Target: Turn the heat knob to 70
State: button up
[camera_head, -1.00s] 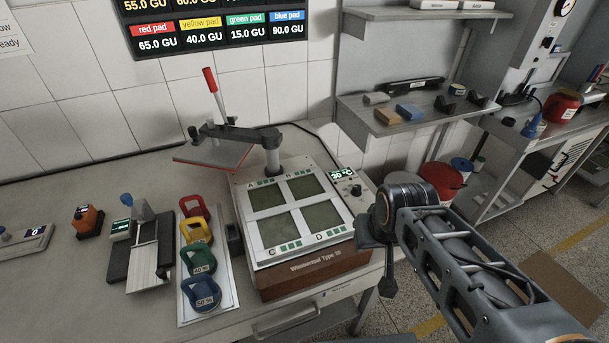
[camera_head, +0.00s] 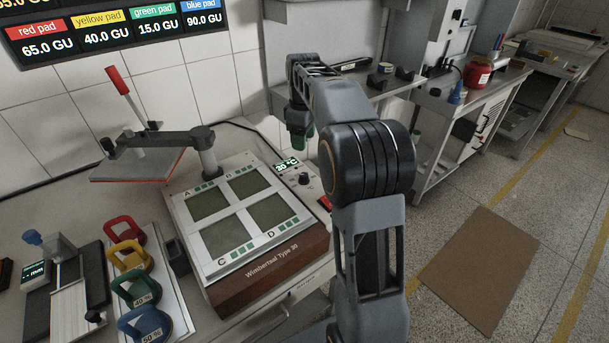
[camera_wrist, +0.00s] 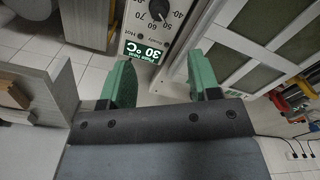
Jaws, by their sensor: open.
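The heat knob (camera_wrist: 159,9) is a dark round dial with a white numbered scale, at the top of the wrist view. The numbers 40, 50, 60, 70 and 80 show around it. In the head view the knob (camera_head: 303,179) sits on the right strip of the heat press (camera_head: 262,262), below a small display. The display (camera_wrist: 145,50) reads 30 °C in the wrist view. My gripper (camera_wrist: 155,82) is open and empty, its two green fingers apart, with the knob beyond the fingertips. In the head view my gripper (camera_head: 300,137) hangs above and behind the knob, pointing down.
A lever arm with a red handle (camera_head: 117,80) stands behind the press. Coloured pads (camera_head: 135,270) lie on a tray to its left. A shelf (camera_head: 390,84) with small items is behind my arm. The floor on the right holds a brown mat (camera_head: 480,265).

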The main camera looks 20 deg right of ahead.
aim_at(304, 174)
notch_tip(304, 174, down, 13)
jog(key=shift+f+b, duration=0.1)
jog(key=shift+b, duration=0.35)
jog(key=c, duration=0.9)
